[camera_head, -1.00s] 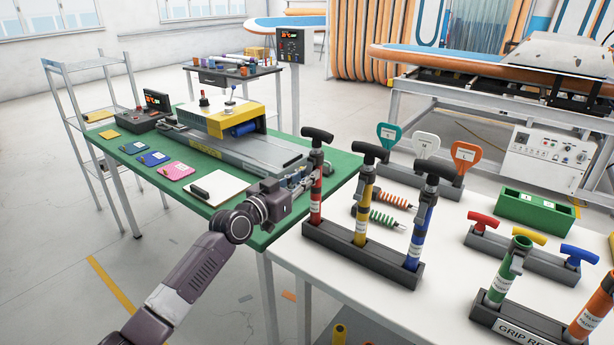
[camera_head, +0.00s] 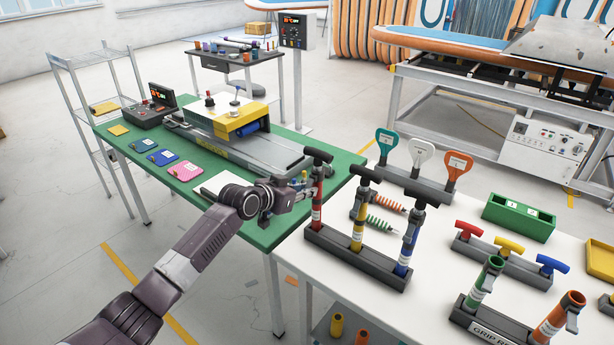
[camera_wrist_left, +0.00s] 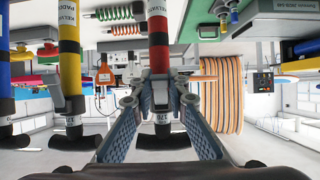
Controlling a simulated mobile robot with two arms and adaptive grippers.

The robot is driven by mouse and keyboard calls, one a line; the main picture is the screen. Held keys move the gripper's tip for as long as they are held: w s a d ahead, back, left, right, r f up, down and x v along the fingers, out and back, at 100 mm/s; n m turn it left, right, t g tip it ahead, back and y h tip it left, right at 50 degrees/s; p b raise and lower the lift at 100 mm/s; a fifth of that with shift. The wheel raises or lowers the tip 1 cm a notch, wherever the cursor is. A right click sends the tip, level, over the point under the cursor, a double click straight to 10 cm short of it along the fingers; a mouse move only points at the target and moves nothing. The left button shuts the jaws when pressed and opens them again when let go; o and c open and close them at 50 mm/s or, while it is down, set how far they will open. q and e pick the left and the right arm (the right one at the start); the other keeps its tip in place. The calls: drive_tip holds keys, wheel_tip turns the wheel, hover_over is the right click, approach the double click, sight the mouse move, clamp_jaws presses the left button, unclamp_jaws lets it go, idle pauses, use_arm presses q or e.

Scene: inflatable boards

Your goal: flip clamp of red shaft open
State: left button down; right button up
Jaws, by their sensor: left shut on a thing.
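The red shaft (camera_head: 317,205) stands upright with a black T-handle at the left end of a dark rack (camera_head: 352,258). Its red tube also shows in the left wrist view (camera_wrist_left: 157,32), which is upside down, with the handle low behind the fingers. My left gripper (camera_head: 304,184) reaches it from the left, just below the handle. In the left wrist view its two fingers (camera_wrist_left: 160,100) are closed in on the grey clamp (camera_wrist_left: 160,90) on the shaft. The fingers partly hide the clamp, and its lever position is unclear. My right gripper is not in view.
A yellow shaft (camera_head: 358,220) and a blue shaft (camera_head: 406,243) stand close beside in the same rack. Orange and green coiled pieces (camera_head: 383,226) lie behind. The green table (camera_head: 252,226) adjoins the white table on the left.

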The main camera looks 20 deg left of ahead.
use_arm(q)
drive_tip(key=r+g+p, duration=0.1)
drive_tip(key=p, duration=0.1)
drive_tip(key=r+g+y+p, duration=0.1)
drive_tip(key=g+p, duration=0.1)
drive_tip(key=p, duration=0.1)
drive_tip(key=shift+s+a, duration=0.1)
drive_tip(key=shift+s, duration=0.05)
drive_tip(key=shift+s+g+y+p, duration=0.1)
drive_tip(key=shift+g+y+p, duration=0.35)
drive_tip(key=shift+g, duration=0.95)
drive_tip(key=shift+s+r+g+y+b, duration=0.2)
drive_tip(key=shift+g+y+b, duration=0.25)
drive_tip(key=shift+g, duration=0.45)
drive_tip(key=shift+r+g, duration=0.1)
drive_tip(key=shift+g, duration=0.3)
drive_tip(key=c, duration=1.8)
unclamp_jaws()
drive_tip(key=shift+w, duration=0.1)
drive_tip(key=shift+c, duration=0.2)
drive_tip(key=shift+r, duration=0.1)
